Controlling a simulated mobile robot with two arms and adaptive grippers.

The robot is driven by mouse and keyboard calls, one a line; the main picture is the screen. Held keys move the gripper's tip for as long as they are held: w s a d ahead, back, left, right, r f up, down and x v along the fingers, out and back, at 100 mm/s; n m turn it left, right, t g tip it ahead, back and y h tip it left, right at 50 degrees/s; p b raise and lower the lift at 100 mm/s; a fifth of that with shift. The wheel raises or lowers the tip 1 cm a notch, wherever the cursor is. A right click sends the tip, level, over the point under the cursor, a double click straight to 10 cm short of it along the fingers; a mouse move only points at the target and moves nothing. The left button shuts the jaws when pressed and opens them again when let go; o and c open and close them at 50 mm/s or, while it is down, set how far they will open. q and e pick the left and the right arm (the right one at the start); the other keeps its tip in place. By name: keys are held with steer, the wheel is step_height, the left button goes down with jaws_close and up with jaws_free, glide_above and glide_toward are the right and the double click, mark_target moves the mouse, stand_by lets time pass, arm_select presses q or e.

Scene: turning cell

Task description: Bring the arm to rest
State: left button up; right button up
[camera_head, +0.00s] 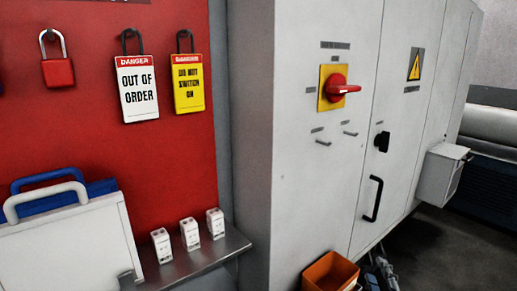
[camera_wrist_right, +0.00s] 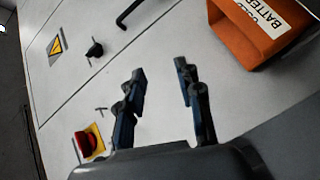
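My right gripper (camera_head: 380,274) shows at the bottom edge of the head view, just right of the orange bin and low in front of the grey cabinet. In the right wrist view my right gripper (camera_wrist_right: 161,78) has its two fingers spread apart with nothing between them. Behind the fingers is the plain grey cabinet face. The rest of the right arm is hidden below the head picture. My left gripper is in neither view.
The grey cabinet (camera_head: 312,185) carries a red rotary switch (camera_head: 335,88) and a black door handle (camera_head: 373,198). An orange bin (camera_head: 328,275) stands by it. Left are a red board (camera_head: 90,130) with a padlock (camera_head: 57,72) and tags, and a shelf (camera_head: 205,258) with small white blocks.

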steer(key=s+a+f+m+g+y, duration=0.1)
steer(key=s+a+f+m+g, duration=0.35)
steer(key=s+f, duration=0.75)
steer(key=s+a+f+m+g+y, duration=0.1)
steer(key=s+f+m+g+y, duration=0.1)
steer(key=s+f+m+g, duration=0.9)
steer(key=s+f+n+t, duration=0.1)
steer(key=s+f+n, duration=0.2)
steer(key=f, duration=1.1)
steer(key=s+f+n, duration=0.3)
steer(key=f, duration=1.1)
steer(key=s+d+f, duration=0.3)
steer(key=s+f, duration=1)
steer(key=s, duration=0.3)
steer(key=shift+f+g, duration=0.2)
steer(key=shift+g, duration=0.25)
